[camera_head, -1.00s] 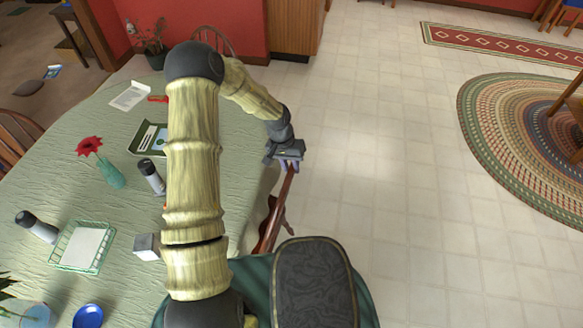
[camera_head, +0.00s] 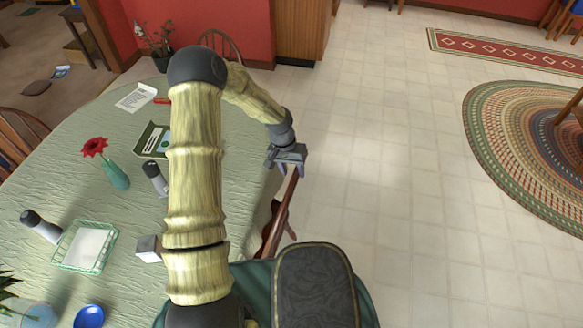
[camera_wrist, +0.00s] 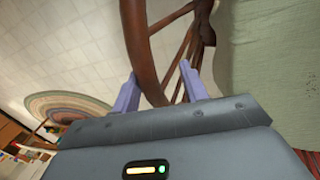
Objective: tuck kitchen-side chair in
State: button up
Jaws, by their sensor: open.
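The wooden chair (camera_head: 277,215) stands at the right edge of the table (camera_head: 100,125), its dark red-brown back showing just below my gripper (camera_head: 291,172). In the wrist view, the chair's curved back rail (camera_wrist: 137,45) and spindles rise between the two pale purple fingers of my gripper (camera_wrist: 157,88). The fingers are open, one on each side of the rail; I cannot tell whether they touch it. The seat and legs are mostly hidden by the table, my arm and my body.
The table bears a vase with a red flower (camera_head: 116,175), a wire basket (camera_head: 70,258), a blue bowl (camera_head: 88,317) and shakers. Another chair (camera_head: 18,140) stands at the left, and one at the far side (camera_head: 222,45). Tiled floor (camera_head: 380,170) is clear to the right, before a braided rug (camera_head: 500,115).

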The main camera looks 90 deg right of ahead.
jog(key=w+d+r+b, duration=0.1)
jog(key=w+r+b, duration=0.2)
jog(key=r, duration=1.4)
jog(key=shift+b, duration=0.45)
jog(key=shift+w+d, duration=0.1)
jog(key=shift+w, duration=0.05)
jog(key=w+a+n+h, duration=0.1)
jog(key=w+a+n, duration=0.25)
jog(key=w, duration=1.55)
jog(key=w+a+n+t, duration=0.2)
jog(key=w+a+n, duration=0.5)
jog(key=w+a, duration=0.7)
jog(key=w+a+n+t, duration=0.1)
jog(key=w+a+n, duration=0.2)
jog(key=w+a, duration=0.35)
jog(key=w+a+n, duration=0.3)
jog(key=a, duration=0.7)
jog(key=s+a+n+t, duration=0.1)
jog(key=a+n, duration=0.4)
jog(key=a, duration=0.9)
jog(key=shift+s+a+t, duration=0.3)
jog(key=shift+s+a, duration=0.05)
jog(key=shift+a, duration=0.05)
